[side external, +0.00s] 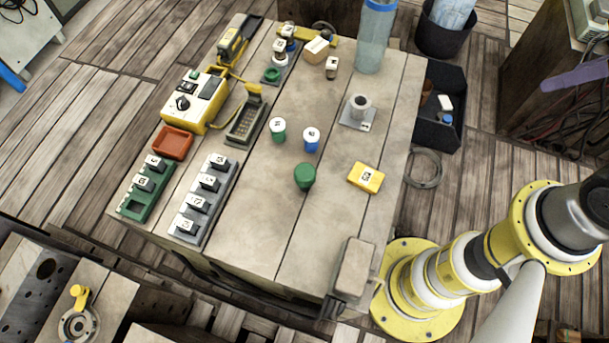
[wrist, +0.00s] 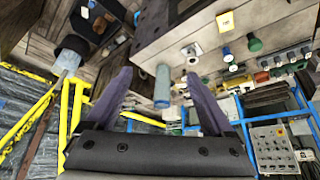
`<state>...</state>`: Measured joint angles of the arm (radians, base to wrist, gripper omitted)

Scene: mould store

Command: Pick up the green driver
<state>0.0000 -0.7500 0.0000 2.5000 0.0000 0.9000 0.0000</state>
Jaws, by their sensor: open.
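Two green pieces stand on the wooden table (side external: 265,230); I cannot tell which is the driver. One is a plain dark green piece (side external: 305,177); it also shows in the wrist view (wrist: 254,43). The other is a green cylinder with a white top (side external: 278,130), beside a blue white-topped cylinder (side external: 311,140). In the wrist view the blue one (wrist: 227,54) and white-topped green one (wrist: 233,68) lie right of my fingers. My gripper (wrist: 158,73) is open and empty, well away from both. In the side view only a purple finger (side external: 575,78) shows at the right edge.
A yellow block (side external: 365,178) and a grey plate with a cylinder (side external: 357,112) stand near the green pieces. A clear blue-topped bottle (side external: 375,38) stands at the back. Labelled racks (side external: 205,200) and a yellow control box (side external: 195,102) fill the left. The table's front middle is clear.

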